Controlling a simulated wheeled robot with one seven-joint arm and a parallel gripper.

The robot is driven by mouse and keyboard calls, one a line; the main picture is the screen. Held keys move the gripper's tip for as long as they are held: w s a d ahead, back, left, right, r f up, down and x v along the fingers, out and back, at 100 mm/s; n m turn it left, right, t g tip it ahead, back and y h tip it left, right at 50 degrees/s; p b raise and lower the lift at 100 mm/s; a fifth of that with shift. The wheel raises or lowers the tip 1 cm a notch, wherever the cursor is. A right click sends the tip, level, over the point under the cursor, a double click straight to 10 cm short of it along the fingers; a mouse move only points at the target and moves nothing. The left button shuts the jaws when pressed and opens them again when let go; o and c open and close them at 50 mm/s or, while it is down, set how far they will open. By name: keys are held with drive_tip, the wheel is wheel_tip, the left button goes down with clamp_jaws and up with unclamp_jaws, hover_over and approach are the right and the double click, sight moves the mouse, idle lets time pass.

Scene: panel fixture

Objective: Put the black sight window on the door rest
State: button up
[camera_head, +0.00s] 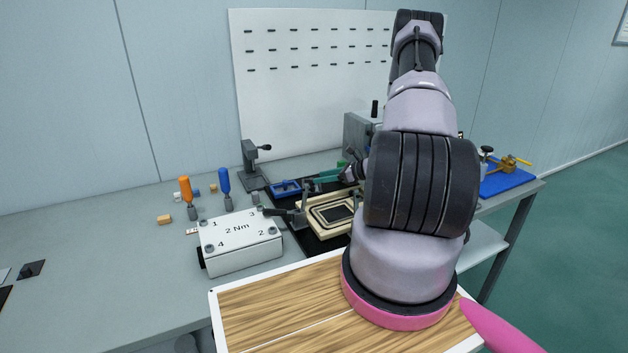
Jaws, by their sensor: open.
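My arm rises in front and reaches over the bench. The end of my gripper (352,172) shows only in part, left of the arm, dark and small; it is open. It is over the back of the black mat, near a green part (328,183). A beige frame (318,222) with a black inner seal lies on the mat, its right side hidden by my arm. A dark panel (340,213) shows inside it; I cannot tell if this is the black sight window. A small dark plate (31,268) lies at the far left. I cannot make out the door rest for certain.
A white box (240,243) marked "2 Nm" stands left of the frame. Orange (186,190) and blue (224,182) drivers stand behind it, beside a grey clamp (251,165). A blue frame (286,188) lies on the mat. A blue tray (508,182) is at right. The left bench is mostly clear.

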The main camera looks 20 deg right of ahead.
drive_tip(key=v, duration=0.7)
drive_tip(key=s+a+r+n+g, duration=0.3)
drive_tip(key=a+r+n, duration=0.4)
drive_tip(key=r, duration=0.6)
drive_tip(key=s+a+r+n+g, duration=0.35)
drive_tip(key=a+r+n, duration=0.25)
drive_tip(key=a+r, duration=0.5)
drive_tip(key=s+a+r+n+t+h, duration=0.2)
drive_tip(key=s+r+n, duration=0.3)
drive_tip(key=s+r, duration=0.3)
drive_tip(key=s+a+r+n+t+h, duration=0.1)
drive_tip(key=s+r+n+h, duration=0.4)
drive_tip(key=s+r, duration=0.4)
drive_tip(key=shift+s+a+r+t, duration=0.3)
drive_tip(key=shift+s+a+t, duration=0.1)
drive_tip(key=shift+s, duration=0.7)
